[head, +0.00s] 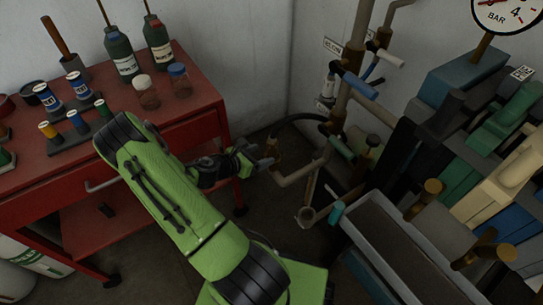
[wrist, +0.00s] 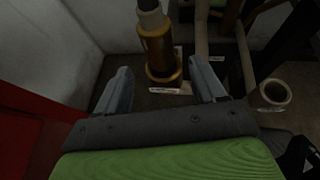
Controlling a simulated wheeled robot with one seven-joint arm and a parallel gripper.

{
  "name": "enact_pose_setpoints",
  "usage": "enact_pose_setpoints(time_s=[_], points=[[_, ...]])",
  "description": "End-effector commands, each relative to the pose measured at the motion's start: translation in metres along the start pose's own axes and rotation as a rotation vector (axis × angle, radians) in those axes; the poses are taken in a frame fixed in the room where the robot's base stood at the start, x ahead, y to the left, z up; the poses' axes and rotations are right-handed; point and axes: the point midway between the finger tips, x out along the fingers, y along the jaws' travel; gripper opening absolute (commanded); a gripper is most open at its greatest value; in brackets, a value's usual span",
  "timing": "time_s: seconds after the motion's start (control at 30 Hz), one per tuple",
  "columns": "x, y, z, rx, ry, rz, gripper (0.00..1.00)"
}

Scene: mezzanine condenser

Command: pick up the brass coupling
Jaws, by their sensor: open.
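A brass coupling (wrist: 157,48), upright and cylindrical with a wider foot and a dark hose-like end on top, stands ahead of my gripper in the wrist view. My gripper (wrist: 160,82) is open, with one finger on each side of the coupling's lower part in the picture. I cannot tell how far the coupling is beyond the fingertips, and no contact shows. In the head view my gripper (head: 266,160) is beside a small brownish upright piece (head: 274,146) at the pipework, likely the same coupling, partly hidden by the fingers.
A red cart (head: 200,97) with bottles and jars stands at left. Pipes with valves (head: 343,95) rise behind, right of my gripper. A grey trough (head: 385,235) and stacked machinery are at right. An open pipe end (wrist: 275,92) is right of my fingers.

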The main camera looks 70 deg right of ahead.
Motion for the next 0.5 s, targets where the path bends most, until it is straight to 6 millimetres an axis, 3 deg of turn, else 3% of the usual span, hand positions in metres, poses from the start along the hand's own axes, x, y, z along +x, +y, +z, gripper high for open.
enact_pose_setpoints(time_s=[0.33, 0.5], points=[[0.055, -0.002, 0.0, 0.004, -0.001, -0.002, 0.7], [0.066, -0.001, 0.002, 0.001, 0.0, 0.002, 0.7]])
